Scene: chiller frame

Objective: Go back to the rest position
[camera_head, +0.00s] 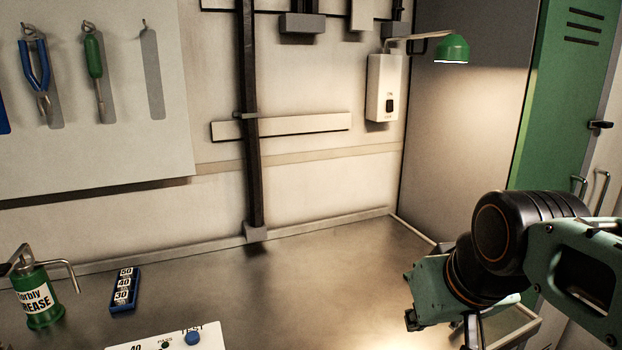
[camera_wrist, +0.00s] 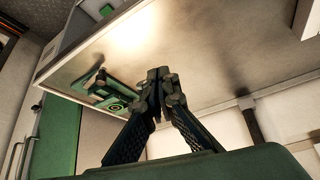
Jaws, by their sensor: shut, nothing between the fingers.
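My gripper (camera_wrist: 160,78) shows in the wrist view with its two dark fingers meeting at the tips. It is shut with nothing between them. It hangs clear in front of a metal worktop, which fills the upper middle of that view. In the head view my arm reaches in from the right, over the right end of the worktop (camera_head: 290,270). The fingers are mostly hidden or out of frame there.
A green grease can (camera_head: 40,298), a blue block with number labels (camera_head: 125,290) and a white panel with a blue knob (camera_head: 165,338) are on the left. A green lamp (camera_head: 452,50), a switch box (camera_head: 383,88) and a green locker (camera_head: 560,100) are at right. The worktop's middle is clear.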

